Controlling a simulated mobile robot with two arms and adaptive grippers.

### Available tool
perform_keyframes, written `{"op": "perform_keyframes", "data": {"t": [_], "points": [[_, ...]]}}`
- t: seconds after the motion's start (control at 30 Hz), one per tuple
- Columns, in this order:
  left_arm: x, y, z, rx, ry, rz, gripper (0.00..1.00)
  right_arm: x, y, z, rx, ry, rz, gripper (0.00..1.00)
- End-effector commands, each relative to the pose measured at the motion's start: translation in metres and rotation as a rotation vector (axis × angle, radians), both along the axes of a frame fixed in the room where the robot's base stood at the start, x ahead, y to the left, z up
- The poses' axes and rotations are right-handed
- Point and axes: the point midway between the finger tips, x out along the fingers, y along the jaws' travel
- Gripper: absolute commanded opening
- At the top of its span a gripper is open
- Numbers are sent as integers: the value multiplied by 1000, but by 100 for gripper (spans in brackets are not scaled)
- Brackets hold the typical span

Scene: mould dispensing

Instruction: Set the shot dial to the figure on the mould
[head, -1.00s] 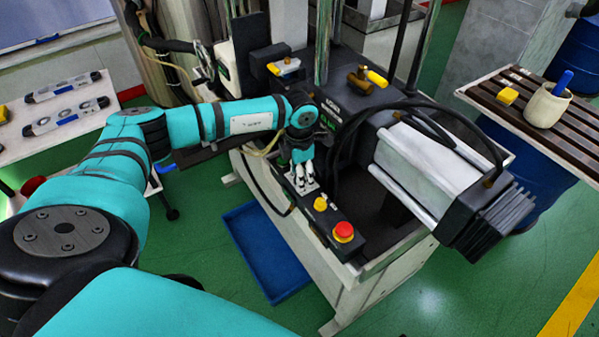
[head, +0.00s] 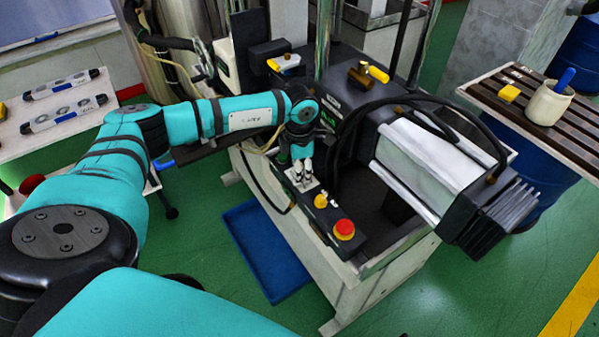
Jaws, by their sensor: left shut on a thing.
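My left gripper (head: 303,177) points down at the control panel (head: 329,222) on the machine's front edge. Its fingers are shut on the shot dial, over a small pale plate (head: 312,185) on that panel. The fingers cover the dial, so its pointer and setting cannot be read. No figure on a mould can be made out in this view. My right gripper is not in view.
A yellow knob (head: 320,201) and a red mushroom button (head: 344,229) sit close beside my left gripper on the panel. Black hoses (head: 426,101) loop over the machine to the right. A blue tray (head: 262,255) lies on the green floor.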

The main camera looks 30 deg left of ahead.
Motion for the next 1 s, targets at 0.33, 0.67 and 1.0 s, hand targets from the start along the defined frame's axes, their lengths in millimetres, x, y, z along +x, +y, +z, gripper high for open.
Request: {"op": "perform_keyframes", "data": {"t": [0.33, 0.67, 1.0], "points": [[0, 0, -4, 0, -3, -305, 0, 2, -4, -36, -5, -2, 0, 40], [0, 0, -4, -1, -2, -618, 0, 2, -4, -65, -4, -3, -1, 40], [1, 0, -3, 0, -4, -940, 0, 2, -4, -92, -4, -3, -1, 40]]}}
